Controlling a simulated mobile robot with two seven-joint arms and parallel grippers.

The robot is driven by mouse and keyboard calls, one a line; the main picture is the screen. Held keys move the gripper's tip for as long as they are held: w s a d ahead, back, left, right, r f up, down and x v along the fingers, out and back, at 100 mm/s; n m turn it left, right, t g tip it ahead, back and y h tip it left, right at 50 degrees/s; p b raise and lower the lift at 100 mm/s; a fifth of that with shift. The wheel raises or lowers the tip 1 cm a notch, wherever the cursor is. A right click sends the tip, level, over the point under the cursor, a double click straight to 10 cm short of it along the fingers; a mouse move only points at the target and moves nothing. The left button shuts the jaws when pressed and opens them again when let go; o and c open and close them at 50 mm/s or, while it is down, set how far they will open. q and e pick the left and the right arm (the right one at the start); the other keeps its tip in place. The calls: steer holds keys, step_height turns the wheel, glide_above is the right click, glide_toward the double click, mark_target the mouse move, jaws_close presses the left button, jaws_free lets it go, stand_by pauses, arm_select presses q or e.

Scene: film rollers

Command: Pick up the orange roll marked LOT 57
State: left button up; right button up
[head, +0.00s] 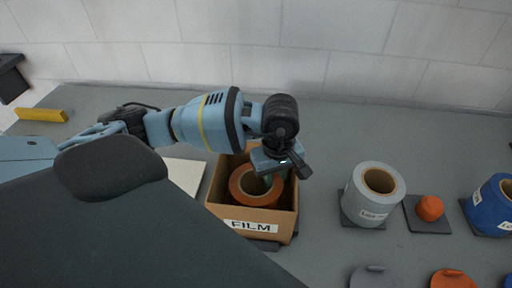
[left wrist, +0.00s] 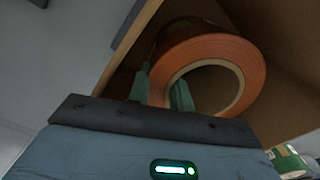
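An orange roll (head: 240,188) with a pale core lies inside an open cardboard box (head: 225,213) labelled FILM. No LOT mark on it is readable. My left gripper (head: 272,176) reaches down into the box at the roll. In the left wrist view its green fingers (left wrist: 161,90) straddle the wall of the orange roll (left wrist: 253,65), one outside the rim and one in the core hole. Both look close to the wall, but I cannot tell whether they press on it. My right gripper is not in view.
To the right stand a grey roll (head: 366,206) on a dark pad, a small orange knob (head: 429,207) and a blue roll (head: 489,212). A yellow block (head: 40,115) lies at the far left. The grey table (head: 340,130) is clear behind the box.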

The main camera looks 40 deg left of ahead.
arm_select(q)
jaws_close()
steer(key=shift+w+r, duration=0.1)
stand_by(0.9)
